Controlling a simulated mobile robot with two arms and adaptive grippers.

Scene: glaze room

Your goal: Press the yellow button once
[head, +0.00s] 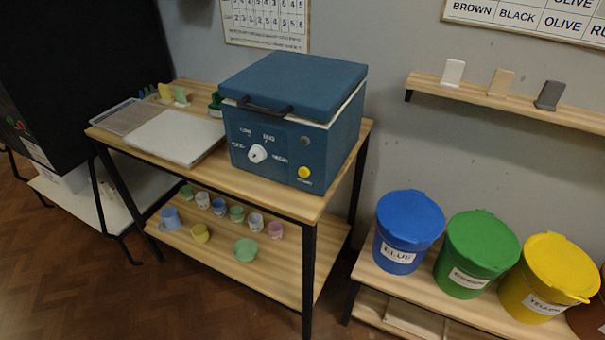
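The yellow button (304,172) is a small round knob low on the right side of the front face of a blue box-shaped kiln (290,135). The kiln stands on the right end of a wooden table, and its lid (293,82) is down. A white dial (257,153) sits left of the button, and a dark round spot (305,141) is above it. Nothing covers the button. Neither of my grippers shows in the head view.
The wooden table (330,195) also holds a pale flat board (175,137); small cups stand on its lower shelf. Blue (409,222), green (478,245) and yellow (553,268) buckets stand on a low bench at right. A wall shelf (500,98) is above them. Floor in front is clear.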

